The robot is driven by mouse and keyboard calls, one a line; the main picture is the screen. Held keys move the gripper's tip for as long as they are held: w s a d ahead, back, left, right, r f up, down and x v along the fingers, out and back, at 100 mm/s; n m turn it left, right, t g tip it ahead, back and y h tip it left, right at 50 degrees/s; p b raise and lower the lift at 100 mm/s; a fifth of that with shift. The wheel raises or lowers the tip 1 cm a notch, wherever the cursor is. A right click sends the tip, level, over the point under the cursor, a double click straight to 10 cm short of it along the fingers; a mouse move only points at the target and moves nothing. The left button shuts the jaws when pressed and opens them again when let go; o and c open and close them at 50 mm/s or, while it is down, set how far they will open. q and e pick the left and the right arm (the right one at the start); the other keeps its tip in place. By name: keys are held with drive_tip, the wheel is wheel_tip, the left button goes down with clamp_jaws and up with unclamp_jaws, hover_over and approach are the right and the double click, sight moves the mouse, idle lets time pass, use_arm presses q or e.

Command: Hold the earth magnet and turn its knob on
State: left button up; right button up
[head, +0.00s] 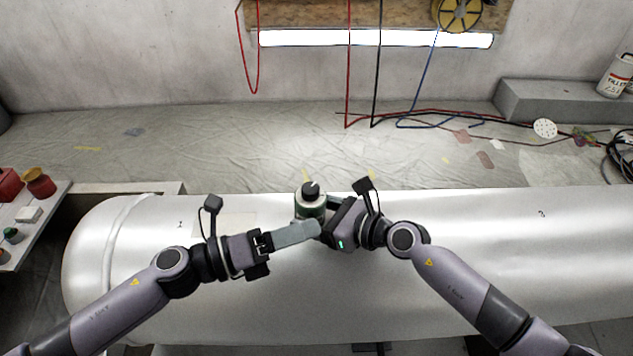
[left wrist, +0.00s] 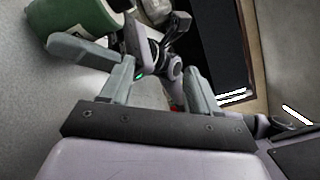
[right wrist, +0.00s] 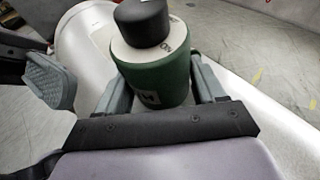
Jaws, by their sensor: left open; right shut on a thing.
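The earth magnet (head: 311,206) is a green cylinder with a pale top and a black knob (head: 311,191) bearing a white mark. It stands on the silver tank. My right gripper (head: 325,208) is shut on its green body, with a finger on each side in the right wrist view (right wrist: 160,85). My left gripper (head: 312,230) is open and empty, low beside the magnet's near side. In the left wrist view, the magnet's green side (left wrist: 75,20) is beyond one finger. A left finger (right wrist: 48,80) shows left of the magnet in the right wrist view.
The long silver tank (head: 450,230) spans the view. A side table (head: 35,215) with red and green items is at far left. Cables (head: 440,118) lie on the sheeted floor behind. A grey block (head: 560,105) stands at back right. The space above the knob is clear.

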sight(317, 184)
use_arm(q)
drive_tip(key=w+a+m+t+y, duration=0.3)
drive_tip(key=a+m+t, duration=0.3)
drive_tip(key=m, duration=0.2)
drive_tip(key=x, duration=1.2)
drive_tip(key=shift+s+d+f, duration=0.15)
drive_tip(key=shift+f, duration=0.2)
drive_tip(key=c, duration=1)
